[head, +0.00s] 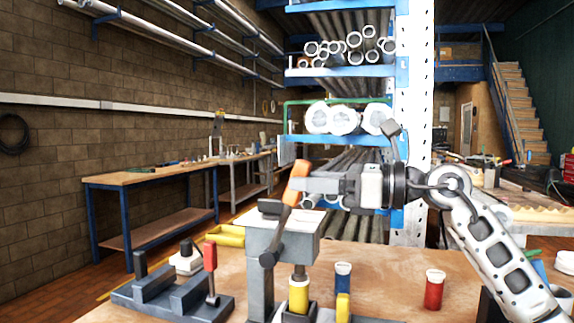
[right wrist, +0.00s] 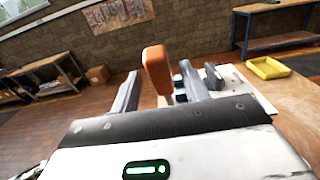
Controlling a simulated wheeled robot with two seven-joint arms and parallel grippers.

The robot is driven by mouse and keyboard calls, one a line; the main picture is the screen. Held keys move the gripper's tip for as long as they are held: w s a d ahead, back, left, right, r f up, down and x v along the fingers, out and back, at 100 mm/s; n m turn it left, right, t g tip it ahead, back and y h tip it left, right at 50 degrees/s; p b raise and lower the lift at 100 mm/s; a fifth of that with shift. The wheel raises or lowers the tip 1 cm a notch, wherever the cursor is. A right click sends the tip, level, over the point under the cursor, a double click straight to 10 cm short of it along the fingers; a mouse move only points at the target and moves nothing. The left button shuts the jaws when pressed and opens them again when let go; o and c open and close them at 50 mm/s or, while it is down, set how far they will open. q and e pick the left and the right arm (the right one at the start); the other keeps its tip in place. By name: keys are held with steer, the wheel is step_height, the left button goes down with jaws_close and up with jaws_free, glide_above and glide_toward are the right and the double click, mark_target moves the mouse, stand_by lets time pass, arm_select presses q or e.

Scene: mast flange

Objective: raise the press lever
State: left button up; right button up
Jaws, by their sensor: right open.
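The grey press (head: 268,238) stands on the wooden bench, with a pale flat top. Its lever (head: 281,233) runs from a dark pivot at the lower left up to an orange grip (head: 297,184), tilted slightly right of upright. My right gripper (head: 305,185) comes in from the right at the height of the orange grip. In the right wrist view, the orange grip (right wrist: 157,68) stands between the two open fingers (right wrist: 158,90), with a visible gap on the left side; contact on the right is unclear. A yellow cylinder (head: 299,294) is under the press ram. My left gripper is out of view.
A dark clamp fixture with a red handle (head: 210,256) is left of the press, near a yellow tray (head: 231,236). A blue jar (head: 343,283) and a red jar (head: 434,290) stand right of it. The bench between the jars is clear.

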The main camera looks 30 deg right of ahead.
mark_target(287, 187)
steer(key=p+x, duration=0.1)
steer(key=x, duration=0.2)
steer(key=shift+w+a+r, duration=0.1)
steer(key=shift+w+a, duration=0.15)
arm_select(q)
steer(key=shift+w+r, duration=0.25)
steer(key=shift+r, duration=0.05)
arm_select(e)
steer(key=shift+w+a, duration=0.2)
steer(key=shift+w, duration=0.05)
